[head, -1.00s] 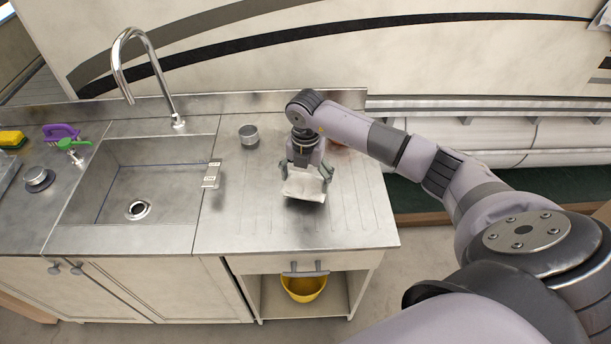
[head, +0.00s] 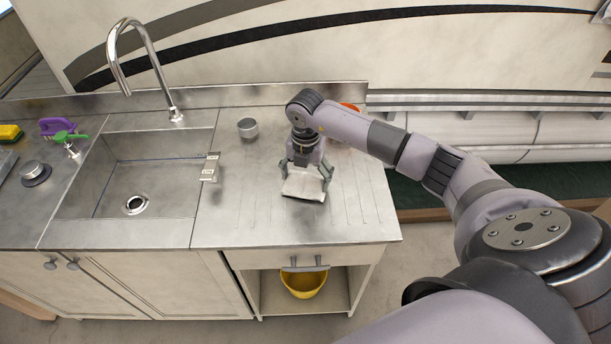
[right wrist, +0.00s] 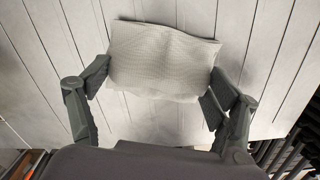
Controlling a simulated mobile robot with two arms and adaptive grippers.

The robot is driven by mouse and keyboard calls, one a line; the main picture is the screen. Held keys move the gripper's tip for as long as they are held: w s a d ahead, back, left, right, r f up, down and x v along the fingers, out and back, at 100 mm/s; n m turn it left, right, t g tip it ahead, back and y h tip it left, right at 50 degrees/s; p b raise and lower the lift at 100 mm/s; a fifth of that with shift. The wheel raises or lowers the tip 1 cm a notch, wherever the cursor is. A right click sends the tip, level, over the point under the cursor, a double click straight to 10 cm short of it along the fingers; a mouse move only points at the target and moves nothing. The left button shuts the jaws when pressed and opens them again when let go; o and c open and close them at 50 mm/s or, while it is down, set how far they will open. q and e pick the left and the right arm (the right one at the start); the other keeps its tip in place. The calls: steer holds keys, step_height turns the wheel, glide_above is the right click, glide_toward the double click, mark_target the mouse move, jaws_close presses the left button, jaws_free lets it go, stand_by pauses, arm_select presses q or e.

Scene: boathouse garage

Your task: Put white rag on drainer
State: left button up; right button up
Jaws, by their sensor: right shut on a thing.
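The white rag (head: 304,188) is a small, flat cloth at the tips of my right gripper (head: 305,180), above or against the drainer (head: 352,212). The drainer is the grooved steel surface right of the sink. In the right wrist view the rag (right wrist: 160,60) spans the space between the two dark fingers of my right gripper (right wrist: 156,88), which is shut on it. The drainer's grooves (right wrist: 265,30) show around it. I cannot tell whether the rag touches the steel. My left gripper is not in view.
The sink (head: 150,175) with its tall faucet (head: 150,60) lies left of the drainer. A small metal cup (head: 248,130) stands behind the rag, to the left. An orange item (head: 350,106) is partly hidden behind my arm. A yellow bowl (head: 304,285) sits on the shelf below.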

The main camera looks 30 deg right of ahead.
steer(key=shift+f, duration=0.25)
stand_by(0.4)
steer(key=o, duration=1)
steer(key=shift+c, duration=0.2)
step_height(320, 180, up, 12)
steer(key=shift+c, duration=0.4)
jaws_close()
stand_by(1.0)
stand_by(0.8)
